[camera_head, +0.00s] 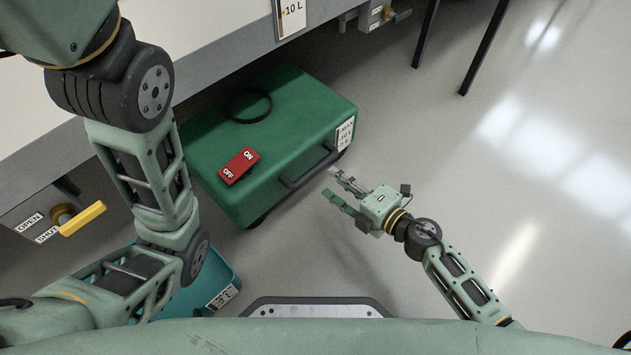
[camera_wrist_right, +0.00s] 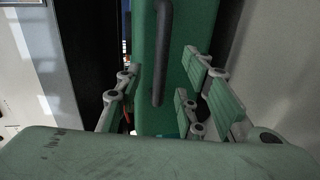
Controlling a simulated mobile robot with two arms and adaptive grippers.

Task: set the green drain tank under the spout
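The green drain tank (camera_head: 285,115) sits on the floor beside the motorhome's side. It has a dark ring on top, a red ON/OFF switch (camera_head: 238,166) and a dark bar handle (camera_head: 308,170) on its near side. My right gripper (camera_head: 330,183) is open just in front of the handle. In the right wrist view the fingers (camera_wrist_right: 160,85) are spread to either side of the handle (camera_wrist_right: 162,50), with no grip visible. My left arm crosses the left of the head view; its gripper is not visible. I cannot tell which fitting is the spout.
A brass valve (camera_head: 385,13) is at the top under the motorhome. A yellow lever (camera_head: 82,218) marked OPEN/SHUT is at left. A teal container (camera_head: 205,290) stands low, partly behind my left arm. Thin black legs (camera_head: 482,48) stand at upper right. The right floor is clear.

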